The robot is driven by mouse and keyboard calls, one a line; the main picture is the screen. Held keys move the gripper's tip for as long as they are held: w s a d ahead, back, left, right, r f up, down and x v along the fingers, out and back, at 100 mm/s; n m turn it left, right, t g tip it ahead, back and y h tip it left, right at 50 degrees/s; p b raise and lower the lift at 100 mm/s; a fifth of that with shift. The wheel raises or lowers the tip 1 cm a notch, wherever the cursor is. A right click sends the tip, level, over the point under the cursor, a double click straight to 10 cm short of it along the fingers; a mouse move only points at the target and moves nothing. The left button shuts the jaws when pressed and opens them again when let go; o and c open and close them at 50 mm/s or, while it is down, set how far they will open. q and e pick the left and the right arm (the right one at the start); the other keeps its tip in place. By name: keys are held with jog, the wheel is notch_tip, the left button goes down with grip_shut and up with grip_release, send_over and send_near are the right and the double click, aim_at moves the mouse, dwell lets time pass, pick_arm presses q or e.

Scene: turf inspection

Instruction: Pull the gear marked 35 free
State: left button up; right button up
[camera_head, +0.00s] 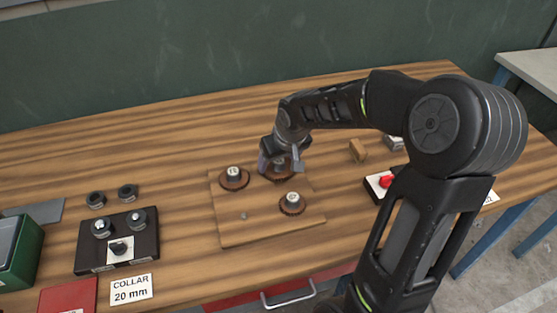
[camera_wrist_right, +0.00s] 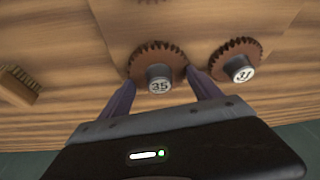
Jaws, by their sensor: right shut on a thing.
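The gear marked 35 (camera_wrist_right: 146,58) is a brown toothed wheel with a grey hub; its number shows in the right wrist view. It is at the back of the wooden board (camera_head: 240,232), partly hidden by my right gripper (camera_head: 280,160) in the head view. My right gripper's fingers (camera_wrist_right: 158,90) are on either side of the gear, shut on it. The gear appears still at the board. A third gear (camera_head: 292,204) is at the board's front right.
A black tray (camera_head: 88,258) with collars, a "COLLAR 20 mm" card (camera_head: 131,290) and a green bin (camera_head: 22,255) are at left. The table's back left is clear.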

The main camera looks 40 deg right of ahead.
jog(key=shift+r+p, duration=0.55)
jog(key=shift+r, duration=0.4)
jog(key=shift+r, duration=0.15)
jog(key=shift+r+p, duration=1.7)
jog(key=shift+r, duration=0.7)
